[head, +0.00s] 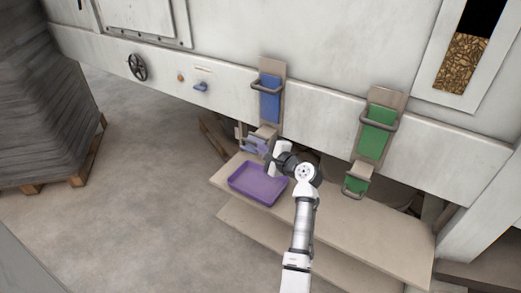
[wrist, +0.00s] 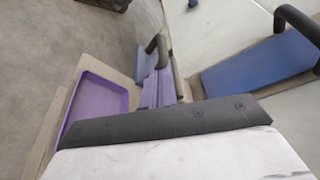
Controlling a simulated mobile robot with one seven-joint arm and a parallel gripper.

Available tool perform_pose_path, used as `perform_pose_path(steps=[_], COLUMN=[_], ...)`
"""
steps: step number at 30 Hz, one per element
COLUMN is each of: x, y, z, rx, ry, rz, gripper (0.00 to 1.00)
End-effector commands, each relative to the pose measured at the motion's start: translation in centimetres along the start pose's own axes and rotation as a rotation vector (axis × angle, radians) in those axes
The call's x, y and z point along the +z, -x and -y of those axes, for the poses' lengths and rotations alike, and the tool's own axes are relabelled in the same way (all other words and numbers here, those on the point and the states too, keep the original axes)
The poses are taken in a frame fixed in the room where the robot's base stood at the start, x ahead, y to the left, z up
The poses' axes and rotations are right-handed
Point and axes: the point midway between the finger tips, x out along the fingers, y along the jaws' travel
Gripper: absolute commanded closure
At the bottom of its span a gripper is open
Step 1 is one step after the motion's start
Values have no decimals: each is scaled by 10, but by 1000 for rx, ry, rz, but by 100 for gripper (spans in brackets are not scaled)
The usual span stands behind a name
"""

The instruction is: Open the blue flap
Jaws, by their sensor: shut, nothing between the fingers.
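A chute on the machine's front carries a tall blue panel (head: 270,98) with a grey bar handle; it also shows at right in the wrist view (wrist: 262,68). Below it, at the chute's lower end, is a smaller blue flap (wrist: 146,64) with a dark handle (wrist: 157,45); in the head view it is largely hidden by my gripper. My gripper (head: 253,145) is at this lower flap, its purple fingers (wrist: 160,78) together and empty. The fingertips are close to the flap and handle; I cannot tell whether they touch.
A purple tray (head: 257,184) lies on the tan shelf (head: 365,226) below the chute. A similar chute with a green panel (head: 377,131) and lower green flap (head: 355,185) stands to the right. A handwheel (head: 137,67) is at left. Open floor lies at left front.

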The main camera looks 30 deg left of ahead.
Motion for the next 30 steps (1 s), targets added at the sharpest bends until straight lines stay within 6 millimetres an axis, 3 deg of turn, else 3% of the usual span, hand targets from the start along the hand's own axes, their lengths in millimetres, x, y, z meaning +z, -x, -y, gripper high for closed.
perform_pose_path(steps=[30], x=[4], y=[2], z=[8], rx=[0], ry=[3], rz=[7], gripper=[100])
